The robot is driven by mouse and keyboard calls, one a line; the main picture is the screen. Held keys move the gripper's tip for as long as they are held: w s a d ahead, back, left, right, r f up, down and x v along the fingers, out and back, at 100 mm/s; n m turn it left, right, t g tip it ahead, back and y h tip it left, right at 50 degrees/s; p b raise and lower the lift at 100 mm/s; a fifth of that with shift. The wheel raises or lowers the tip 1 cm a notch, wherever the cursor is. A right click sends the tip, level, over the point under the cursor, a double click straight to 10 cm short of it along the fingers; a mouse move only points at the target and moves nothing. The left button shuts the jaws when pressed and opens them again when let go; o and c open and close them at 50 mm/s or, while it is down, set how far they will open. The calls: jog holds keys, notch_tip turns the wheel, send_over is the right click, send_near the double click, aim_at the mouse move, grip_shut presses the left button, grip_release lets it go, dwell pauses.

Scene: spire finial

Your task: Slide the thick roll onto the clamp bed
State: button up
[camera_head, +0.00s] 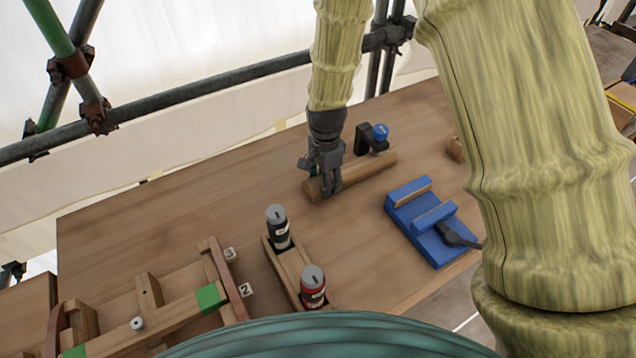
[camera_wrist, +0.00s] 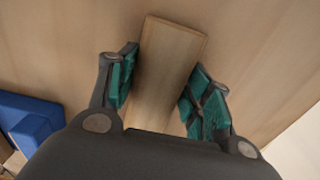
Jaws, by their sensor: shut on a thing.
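A long wooden roll (camera_head: 368,174) lies on or just above the bench top, slanting up to the right. My gripper (camera_head: 325,188) is over its left part, pointing down, with its fingers shut around it. In the wrist view, my gripper (camera_wrist: 165,95) has its green pads on both sides of the wooden piece (camera_wrist: 168,60), whose end sticks out past the pads. The clamp bed (camera_head: 418,215) is a blue block with raised jaws and a dark lever, to the right of the roll and nearer. It looks empty. A blue corner (camera_wrist: 30,120) shows at left in the wrist view.
A black stand with a blue knob (camera_head: 376,137) stands close behind the roll. Another wooden piece (camera_head: 455,150) is partly hidden by my arm. A wooden rack with two canisters (camera_head: 277,228) and a wooden frame (camera_head: 150,310) stand at front left. Bench between roll and clamp is clear.

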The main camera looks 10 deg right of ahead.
aim_at(351, 165)
jog(key=shift+w+d+b, duration=0.3)
jog(key=shift+w+d, duration=0.15)
jog(key=shift+d, duration=0.8)
jog(key=shift+w+d+b, duration=0.35)
jog(key=shift+w+d, duration=0.15)
jog(key=shift+d, duration=0.8)
jog(key=shift+w+d+b, duration=0.3)
jog(key=shift+w+d, duration=0.15)
jog(key=shift+d, duration=0.8)
jog(key=o, duration=1.4)
jog(key=shift+o, duration=0.2)
notch_tip(351, 165, up, 12)
jog(key=shift+f, duration=0.1)
